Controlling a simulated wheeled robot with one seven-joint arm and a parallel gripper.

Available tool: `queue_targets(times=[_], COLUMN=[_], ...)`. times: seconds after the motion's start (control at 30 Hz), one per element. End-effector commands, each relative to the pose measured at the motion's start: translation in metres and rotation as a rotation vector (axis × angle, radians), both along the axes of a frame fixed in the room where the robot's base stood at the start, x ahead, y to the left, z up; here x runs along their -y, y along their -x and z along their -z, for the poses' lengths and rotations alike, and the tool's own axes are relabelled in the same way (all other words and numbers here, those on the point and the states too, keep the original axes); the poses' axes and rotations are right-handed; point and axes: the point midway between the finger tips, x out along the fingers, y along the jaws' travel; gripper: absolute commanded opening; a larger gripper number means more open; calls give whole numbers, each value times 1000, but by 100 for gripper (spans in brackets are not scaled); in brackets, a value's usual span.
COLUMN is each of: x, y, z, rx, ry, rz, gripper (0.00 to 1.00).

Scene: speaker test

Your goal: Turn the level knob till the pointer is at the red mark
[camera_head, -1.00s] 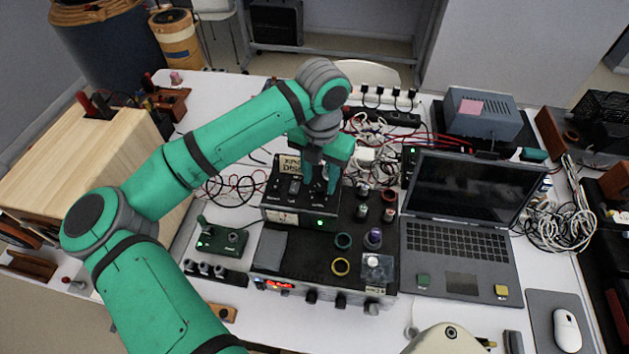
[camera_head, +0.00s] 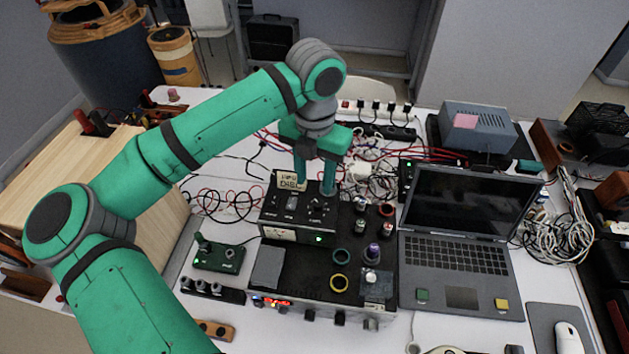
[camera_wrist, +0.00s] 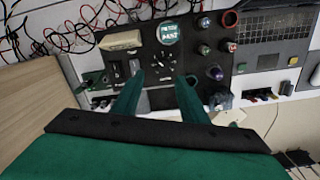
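A black control box (camera_head: 283,216) with a sloped panel stands on a larger black unit. My gripper (camera_head: 314,188) points down over the right part of that panel. Its two green fingers are apart with nothing gripped between them. In the wrist view, my gripper (camera_wrist: 159,77) has its fingertips either side of a small dark dial area (camera_wrist: 162,68) with light marks around it. I cannot tell whether this is the level knob, nor make out its pointer or a red mark. A slider-like switch (camera_wrist: 135,67) sits by the left finger.
An open laptop (camera_head: 456,266) stands close on the right. A green device (camera_head: 218,257) is at front left. Loose cables lie behind.

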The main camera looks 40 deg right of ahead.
Motion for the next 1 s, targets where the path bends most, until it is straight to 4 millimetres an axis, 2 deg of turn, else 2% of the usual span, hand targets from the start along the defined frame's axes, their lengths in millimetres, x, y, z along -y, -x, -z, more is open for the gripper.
queue_targets(times=[1.0], x=[0], y=[0], z=[-57], rx=[1], ry=[0], rz=[1], gripper=[40])
